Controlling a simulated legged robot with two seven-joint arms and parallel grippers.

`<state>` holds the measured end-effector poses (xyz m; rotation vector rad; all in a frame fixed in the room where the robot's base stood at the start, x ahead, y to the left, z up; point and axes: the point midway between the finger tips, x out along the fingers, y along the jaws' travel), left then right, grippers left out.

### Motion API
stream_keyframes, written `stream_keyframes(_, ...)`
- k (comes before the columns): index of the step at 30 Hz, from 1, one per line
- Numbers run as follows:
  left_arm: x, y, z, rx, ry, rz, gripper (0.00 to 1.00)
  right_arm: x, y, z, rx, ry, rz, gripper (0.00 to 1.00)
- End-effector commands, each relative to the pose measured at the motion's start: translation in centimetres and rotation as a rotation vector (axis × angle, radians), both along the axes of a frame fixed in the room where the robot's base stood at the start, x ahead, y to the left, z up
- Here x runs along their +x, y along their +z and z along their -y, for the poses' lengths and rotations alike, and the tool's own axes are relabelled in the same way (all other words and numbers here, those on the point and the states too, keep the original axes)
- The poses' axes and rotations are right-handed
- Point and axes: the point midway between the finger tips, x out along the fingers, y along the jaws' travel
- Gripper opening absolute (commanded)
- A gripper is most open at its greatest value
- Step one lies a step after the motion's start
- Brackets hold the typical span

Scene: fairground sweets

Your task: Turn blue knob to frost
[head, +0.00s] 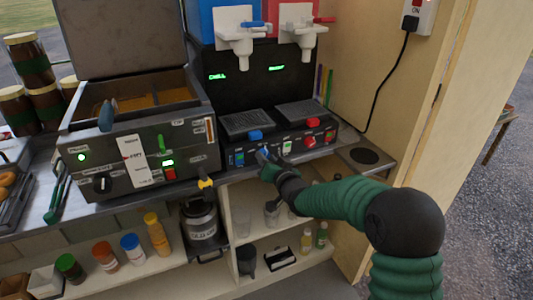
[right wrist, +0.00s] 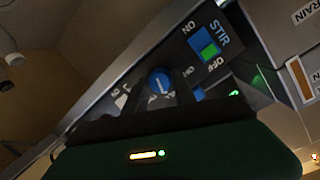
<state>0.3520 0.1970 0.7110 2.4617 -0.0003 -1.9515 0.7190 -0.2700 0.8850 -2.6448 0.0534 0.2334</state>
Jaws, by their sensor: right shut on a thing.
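The slush machine's blue knob (right wrist: 160,82) has a white pointer mark. It sits between the dark fingers of my right gripper (right wrist: 160,98) in the right wrist view, and the gripper is shut on it. In the head view my right gripper (head: 267,168) is at the machine's lower front panel, largely covering the blue knob (head: 262,154). The lettering around the knob is too small or hidden, so I cannot tell which setting it points to. My left gripper is in neither view.
A red knob (head: 310,142) is further right on the panel. A blue-green STIR switch (right wrist: 208,46) is beside the blue knob. A fryer (head: 140,150) stands to the left. Jars and bottles fill the shelf below. A wooden wall (head: 400,110) bounds the right side.

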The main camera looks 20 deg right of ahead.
Motion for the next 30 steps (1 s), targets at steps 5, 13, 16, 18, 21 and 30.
stream_keyframes(5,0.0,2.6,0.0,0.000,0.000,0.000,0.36,-0.1,0.3,0.3,0.170,-0.005,-0.016,0.00)
stream_keyframes(13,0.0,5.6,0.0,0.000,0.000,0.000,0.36,-0.1,0.3,0.4,0.418,-0.006,-0.023,0.00)
stream_keyframes(16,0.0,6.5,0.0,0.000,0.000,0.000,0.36,-0.1,0.2,0.4,0.497,-0.007,-0.027,0.00)
stream_keyframes(18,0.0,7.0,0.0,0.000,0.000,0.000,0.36,-0.1,0.1,0.4,0.548,-0.006,-0.029,0.00)
stream_keyframes(21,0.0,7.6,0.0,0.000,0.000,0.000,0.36,-0.1,0.1,0.4,0.609,-0.006,-0.030,0.00)
stream_keyframes(30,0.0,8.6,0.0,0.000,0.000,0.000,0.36,-0.1,-0.1,0.4,0.718,-0.007,-0.034,0.00)
